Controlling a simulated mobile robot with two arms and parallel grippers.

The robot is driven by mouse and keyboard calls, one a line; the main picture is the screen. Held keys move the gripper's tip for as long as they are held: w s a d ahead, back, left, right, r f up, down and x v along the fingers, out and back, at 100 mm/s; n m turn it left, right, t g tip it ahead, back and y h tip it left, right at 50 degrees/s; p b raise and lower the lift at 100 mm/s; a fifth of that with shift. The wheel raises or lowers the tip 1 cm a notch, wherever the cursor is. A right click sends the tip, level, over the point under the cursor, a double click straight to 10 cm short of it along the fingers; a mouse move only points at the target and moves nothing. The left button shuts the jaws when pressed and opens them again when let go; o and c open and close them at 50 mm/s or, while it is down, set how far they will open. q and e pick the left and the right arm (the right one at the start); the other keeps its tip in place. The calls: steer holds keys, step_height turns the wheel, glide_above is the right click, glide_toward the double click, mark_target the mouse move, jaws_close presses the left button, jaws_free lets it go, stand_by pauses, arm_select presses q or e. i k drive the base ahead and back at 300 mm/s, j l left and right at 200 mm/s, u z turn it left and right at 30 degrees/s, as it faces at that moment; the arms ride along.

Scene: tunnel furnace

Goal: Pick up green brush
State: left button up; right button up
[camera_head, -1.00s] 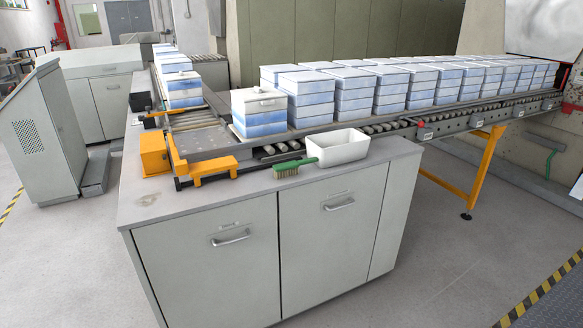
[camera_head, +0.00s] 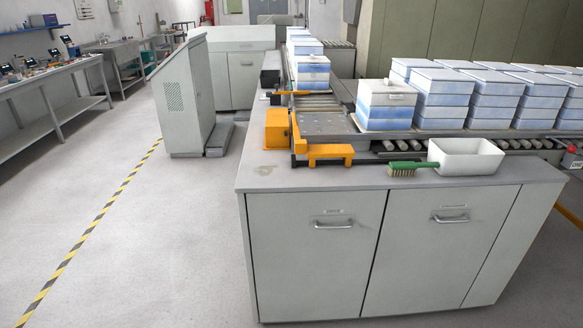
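The green brush (camera_head: 413,166) lies on the grey counter top (camera_head: 330,180), near its front edge. It has a green back and handle and pale bristles that point down. Its handle end, at the right, meets or overlaps the left side of a white open bin (camera_head: 467,158); I cannot tell if they touch. Neither of my grippers shows in the head view.
The counter's cabinet (camera_head: 315,255) has two handled doors. A yellow bracket (camera_head: 330,153) stands left of the brush. Stacked blue-white boxes (camera_head: 385,105) sit on the conveyor behind. A grey console (camera_head: 183,100) stands at the left. Open floor lies left and in front.

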mark_target(397, 169)
steer(key=i+l, duration=0.2)
steer(key=i, duration=0.35)
steer(key=i+l+z, duration=0.1)
steer(key=i, duration=0.45)
